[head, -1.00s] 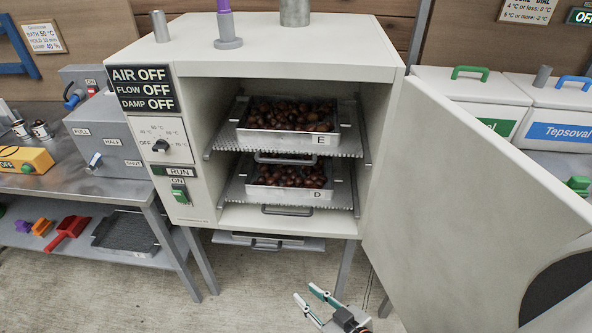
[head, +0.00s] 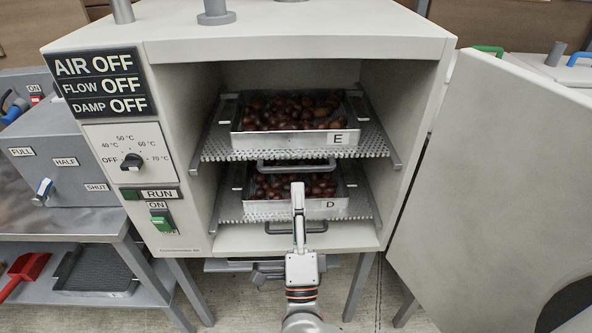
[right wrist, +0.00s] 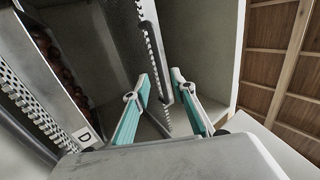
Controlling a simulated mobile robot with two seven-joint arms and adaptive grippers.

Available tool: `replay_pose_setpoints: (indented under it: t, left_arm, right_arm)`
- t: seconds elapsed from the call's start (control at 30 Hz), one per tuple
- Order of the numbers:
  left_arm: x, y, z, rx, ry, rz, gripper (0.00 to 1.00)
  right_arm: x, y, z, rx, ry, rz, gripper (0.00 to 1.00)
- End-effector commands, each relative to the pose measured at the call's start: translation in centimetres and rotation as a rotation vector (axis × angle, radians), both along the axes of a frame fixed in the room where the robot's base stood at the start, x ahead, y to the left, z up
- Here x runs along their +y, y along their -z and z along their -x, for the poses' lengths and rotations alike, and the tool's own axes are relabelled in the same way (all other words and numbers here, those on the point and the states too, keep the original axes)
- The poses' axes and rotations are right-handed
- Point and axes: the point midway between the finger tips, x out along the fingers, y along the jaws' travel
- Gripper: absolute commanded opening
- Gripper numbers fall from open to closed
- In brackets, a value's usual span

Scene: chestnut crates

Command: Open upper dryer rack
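The dryer (head: 300,45) stands with its door (head: 490,190) swung wide to the right. The upper rack (head: 375,150) is a perforated shelf with a grey bar handle (head: 318,165) at its front. It bears a tray of chestnuts (head: 260,142) labelled E. My right gripper (head: 298,186) is in front of the racks, its tips just below the upper handle in the head view. The right wrist view shows its two teal-padded fingers (right wrist: 159,76) apart, with the edge of a perforated rack (right wrist: 149,35) beyond and between them. Contact is not visible. My left gripper is out of view.
Below is the lower rack (head: 232,212), with tray D (head: 262,207) and its own handle (head: 278,230), partly behind my right gripper. A control panel (head: 130,160) flanks the opening on the left. A metal side table (head: 60,232) stands further left.

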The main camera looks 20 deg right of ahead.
Motion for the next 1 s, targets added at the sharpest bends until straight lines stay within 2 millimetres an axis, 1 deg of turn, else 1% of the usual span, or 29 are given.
replay_pose_setpoints:
  t: [0.03, 0.1, 0.3, 0.4, 0.53, 0.77, 0.8, 0.87, 0.9, 1.0]
  left_arm:
    - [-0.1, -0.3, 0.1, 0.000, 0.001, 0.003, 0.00]
    - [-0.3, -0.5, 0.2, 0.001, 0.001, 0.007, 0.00]
    - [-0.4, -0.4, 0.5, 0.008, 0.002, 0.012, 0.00]
    - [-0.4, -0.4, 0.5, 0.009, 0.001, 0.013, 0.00]
    - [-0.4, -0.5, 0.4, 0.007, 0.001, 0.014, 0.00]
    - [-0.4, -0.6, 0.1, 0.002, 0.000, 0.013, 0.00]
    - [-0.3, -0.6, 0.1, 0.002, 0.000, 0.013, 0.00]
    - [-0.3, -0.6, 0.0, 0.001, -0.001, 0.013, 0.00]
    - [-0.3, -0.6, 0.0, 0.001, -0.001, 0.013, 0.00]
    - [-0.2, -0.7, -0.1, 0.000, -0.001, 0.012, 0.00]
  right_arm:
    - [-0.2, -0.9, -0.7, -0.007, 0.002, 0.001, 0.25]
    - [-0.5, -1.5, -1.6, -0.007, 0.001, 0.002, 0.25]
    - [-1.1, -3.0, -3.9, -0.005, 0.000, 0.004, 0.25]
    - [-1.3, -3.4, -4.6, -0.003, 0.000, 0.003, 0.25]
    - [-1.4, -3.7, -5.1, -0.002, 0.000, 0.004, 0.25]
    - [-1.5, -3.6, -5.2, -0.001, 0.001, 0.005, 0.25]
    - [-1.5, -3.6, -5.2, -0.001, 0.001, 0.005, 0.20]
    - [-1.5, -3.6, -5.1, -0.001, 0.001, 0.005, 0.04]
    - [-1.4, -3.6, -5.1, -0.001, 0.001, 0.005, 0.00]
    - [-1.4, -3.7, -5.1, -0.003, 0.001, 0.005, 0.00]
